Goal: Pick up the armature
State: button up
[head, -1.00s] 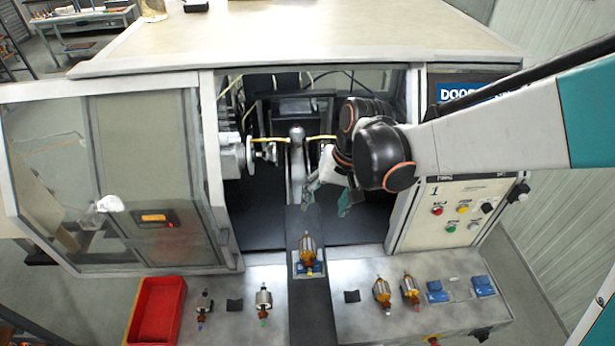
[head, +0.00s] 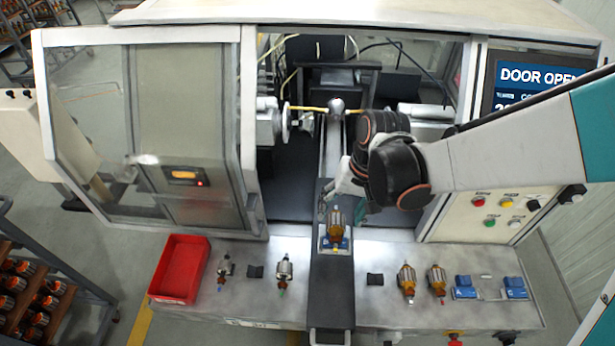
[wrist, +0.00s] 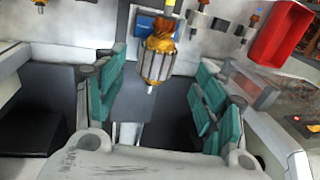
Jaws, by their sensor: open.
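A copper-wound armature (head: 336,220) stands in a blue holder (head: 331,246) on the dark slide at the front of the open machine. In the wrist view the armature (wrist: 156,62) shows its grey ribbed core, copper winding and shaft end. My gripper (head: 345,198) is just behind and above it in the head view. In the wrist view my gripper (wrist: 160,80) is open, its teal pads apart on either side of the armature, with gaps at both sides. Whether the pads are level with the core is unclear.
On the front ledge, two bare-looking armatures (head: 285,268) and a red bin (head: 180,268) stand left; two copper-wound armatures (head: 407,279) and blue holders (head: 465,287) stand right. The machine door (head: 150,140) is open at left. The control panel (head: 505,208) is at right.

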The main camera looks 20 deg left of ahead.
aim_at(338, 220)
jog(key=b+x, duration=0.1)
jog(key=x, duration=0.1)
jog(key=b+x, duration=0.1)
jog(key=x, duration=0.1)
jog(key=shift+s+d, duration=0.2)
jog(key=shift+w+a+f, duration=0.1)
jog(key=shift+f, duration=0.3)
jog(key=shift+r, duration=0.1)
jog(key=shift+c, duration=0.5)
grip_shut()
jog(key=shift+r, duration=0.1)
